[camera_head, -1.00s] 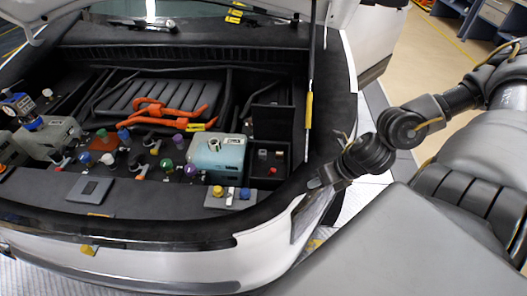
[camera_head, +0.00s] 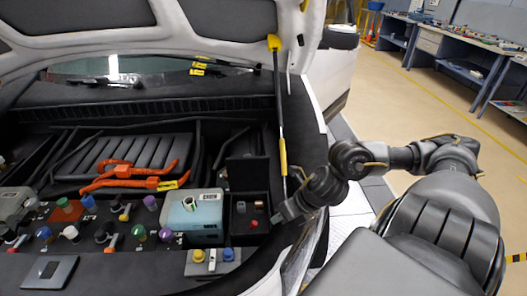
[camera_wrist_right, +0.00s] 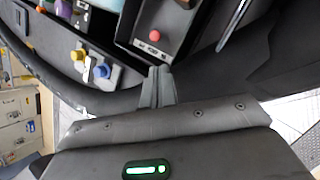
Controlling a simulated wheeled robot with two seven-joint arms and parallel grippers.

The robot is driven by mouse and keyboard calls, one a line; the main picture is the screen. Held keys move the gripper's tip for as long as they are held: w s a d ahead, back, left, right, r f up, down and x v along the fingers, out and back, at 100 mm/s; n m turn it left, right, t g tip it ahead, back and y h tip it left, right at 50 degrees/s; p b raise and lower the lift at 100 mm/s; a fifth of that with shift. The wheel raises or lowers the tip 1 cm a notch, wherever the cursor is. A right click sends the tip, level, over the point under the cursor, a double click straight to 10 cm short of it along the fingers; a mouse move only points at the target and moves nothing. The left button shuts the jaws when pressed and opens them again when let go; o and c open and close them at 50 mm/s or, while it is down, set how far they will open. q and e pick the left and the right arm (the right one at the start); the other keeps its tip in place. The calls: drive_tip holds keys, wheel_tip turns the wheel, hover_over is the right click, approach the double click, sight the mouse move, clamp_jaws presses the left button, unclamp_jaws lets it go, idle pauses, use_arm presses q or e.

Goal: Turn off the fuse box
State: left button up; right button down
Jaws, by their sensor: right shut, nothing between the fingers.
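The fuse box (camera_head: 262,214) is a small black box at the right side of the engine bay, with its dark lid (camera_head: 247,174) standing open. Inside it a red button (camera_head: 254,223) and a small grey switch (camera_head: 241,207) show. The box also appears at the top of the right wrist view (camera_wrist_right: 174,22), with the red button (camera_wrist_right: 155,33) facing the camera. My right gripper (camera_head: 281,213) is shut and empty, just right of the box and apart from the button. In the wrist view its fingertips (camera_wrist_right: 158,75) point toward the box's edge. My left gripper is not in view.
A pale blue reservoir (camera_head: 193,220) stands left of the box. A plate with yellow and blue knobs (camera_head: 213,262) lies in front. A yellow-and-black hood strut (camera_head: 280,110) rises right behind the box. Orange cables (camera_head: 125,178) and several colored caps fill the left.

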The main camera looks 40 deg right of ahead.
sight(253, 226)
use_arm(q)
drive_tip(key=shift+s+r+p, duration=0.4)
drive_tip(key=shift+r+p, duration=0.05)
use_arm(e)
drive_tip(key=x, duration=0.8)
drive_tip(key=shift+a, duration=0.2)
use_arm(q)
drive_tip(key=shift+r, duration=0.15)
use_arm(e)
drive_tip(key=shift+r, duration=0.15)
drive_tip(key=shift+r+p, duration=0.1)
drive_tip(key=shift+p, duration=0.25)
drive_tip(key=shift+w+a+r+g+h+p, duration=0.1)
drive_tip(key=shift+w+a+g+h+p, duration=0.1)
drive_tip(key=shift+g+h+p, duration=0.55)
use_arm(q)
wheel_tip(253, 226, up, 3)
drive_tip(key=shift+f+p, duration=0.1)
drive_tip(key=shift+p, duration=0.35)
use_arm(e)
drive_tip(key=shift+a+y, duration=0.1)
drive_tip(key=shift+y, duration=0.15)
